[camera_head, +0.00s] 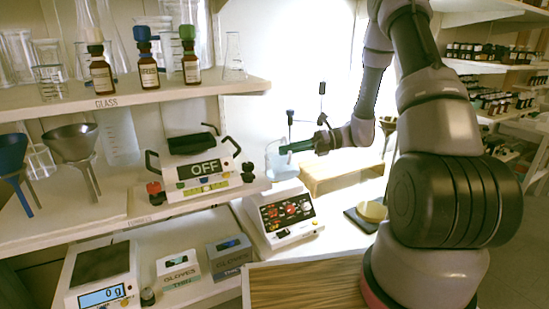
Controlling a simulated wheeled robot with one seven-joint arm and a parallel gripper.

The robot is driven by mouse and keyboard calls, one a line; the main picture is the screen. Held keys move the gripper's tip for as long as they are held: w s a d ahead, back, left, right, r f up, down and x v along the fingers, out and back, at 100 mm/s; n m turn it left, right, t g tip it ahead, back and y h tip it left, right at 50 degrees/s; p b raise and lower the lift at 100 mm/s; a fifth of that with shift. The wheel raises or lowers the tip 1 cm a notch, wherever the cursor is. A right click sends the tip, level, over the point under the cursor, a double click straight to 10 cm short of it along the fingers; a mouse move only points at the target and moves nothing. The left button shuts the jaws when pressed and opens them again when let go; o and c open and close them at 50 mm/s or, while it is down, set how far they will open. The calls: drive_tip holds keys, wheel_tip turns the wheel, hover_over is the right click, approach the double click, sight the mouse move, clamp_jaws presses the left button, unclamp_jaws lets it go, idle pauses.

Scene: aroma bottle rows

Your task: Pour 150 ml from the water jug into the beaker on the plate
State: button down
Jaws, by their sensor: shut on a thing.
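My gripper (288,149) reaches in from the right with its dark green fingers. It is shut on a pale, see-through bluish vessel, which looks like the water jug (279,165). The vessel is over a white device with a dark panel and red markings (286,211), which may be the plate. I cannot tell whether the vessel touches the device. No separate beaker can be made out on it, and the water level is too small and washed out to read.
A device showing OFF (204,171) stands left of the vessel. A scale reading 0 g (101,296) and glove boxes (231,255) are lower left. A shelf (150,93) holds brown bottles and glassware. A wooden stand (341,172) and a dark pad with a yellowish disc (372,211) are right.

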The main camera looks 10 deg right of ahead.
drive_tip(key=shift+w+a+r+m, duration=0.1)
drive_tip(key=shift+w+r+m, duration=0.4)
drive_tip(key=shift+r, duration=0.2)
idle(4.0)
idle(0.5)
drive_tip(key=shift+s+f+n, duration=0.5)
drive_tip(key=shift+f+n, duration=0.1)
drive_tip(key=shift+f, duration=0.2)
drive_tip(key=shift+s+f+n, duration=0.45)
drive_tip(key=shift+f+n, duration=0.15)
drive_tip(key=shift+f, duration=0.2)
drive_tip(key=shift+f, duration=0.1)
drive_tip(key=s+f+n+t+y, duration=0.1)
drive_tip(key=s+f+n, duration=0.3)
drive_tip(key=f, duration=0.3)
drive_tip(key=shift+s+d+n, duration=0.4)
drive_tip(key=shift+d+n, duration=0.05)
drive_tip(key=shift+n, duration=0.05)
drive_tip(key=shift+s+d+f+n+y, duration=0.15)
drive_tip(key=shift+s+f+n, duration=0.2)
drive_tip(key=shift+f+n, duration=0.25)
drive_tip(key=shift+s+a+f+n+y, duration=0.1)
drive_tip(key=shift+s+f+n, duration=0.25)
drive_tip(key=shift+f+n, duration=0.3)
drive_tip(key=shift+s+d+f+n+y, duration=0.15)
drive_tip(key=shift+s+f+n, duration=0.2)
drive_tip(key=shift+f+n, duration=0.25)
